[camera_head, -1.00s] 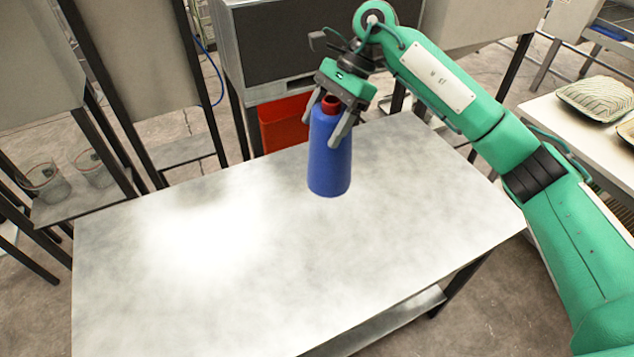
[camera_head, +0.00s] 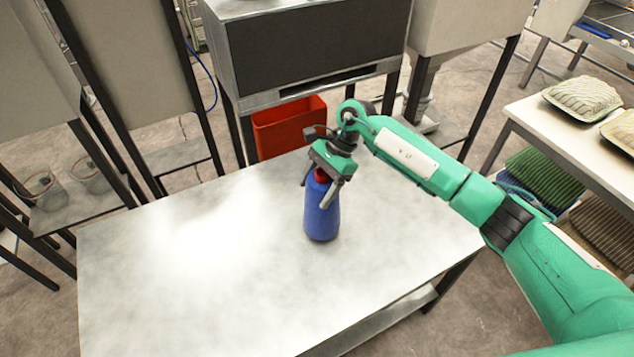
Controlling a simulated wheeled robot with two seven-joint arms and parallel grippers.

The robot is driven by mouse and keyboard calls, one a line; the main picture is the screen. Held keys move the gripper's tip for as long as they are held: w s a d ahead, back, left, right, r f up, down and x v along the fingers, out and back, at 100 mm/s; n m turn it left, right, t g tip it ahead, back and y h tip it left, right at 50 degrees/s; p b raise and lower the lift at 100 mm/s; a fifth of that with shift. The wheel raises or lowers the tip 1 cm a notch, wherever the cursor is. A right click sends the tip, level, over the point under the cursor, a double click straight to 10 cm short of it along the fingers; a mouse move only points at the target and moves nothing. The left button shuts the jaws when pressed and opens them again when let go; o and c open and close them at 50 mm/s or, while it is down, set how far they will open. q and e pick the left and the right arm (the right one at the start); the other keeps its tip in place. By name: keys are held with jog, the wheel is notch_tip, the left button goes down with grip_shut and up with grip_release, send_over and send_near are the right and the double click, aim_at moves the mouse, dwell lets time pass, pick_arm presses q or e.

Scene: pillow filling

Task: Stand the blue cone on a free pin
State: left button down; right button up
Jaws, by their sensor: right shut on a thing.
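The blue cone (camera_head: 322,215) is bottle-shaped, with a red top (camera_head: 322,175), and is upright over the middle of the grey metal table (camera_head: 180,290). My right gripper (camera_head: 325,190) reaches down from above and is shut on the cone's upper part, a finger on each side. I cannot tell whether the cone's base touches the table or hangs just above it. No pin shows in the view. My left gripper is not in view.
The table top around the cone is bare. A red bin (camera_head: 285,128) stands behind the table, under a dark-fronted metal machine (camera_head: 310,50). Striped pillows (camera_head: 582,98) lie on a white table at the right.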

jog(key=shift+f+b, duration=0.1)
jog(key=shift+b, duration=0.2)
jog(key=o, duration=2)
jog(key=shift+c, duration=0.2)
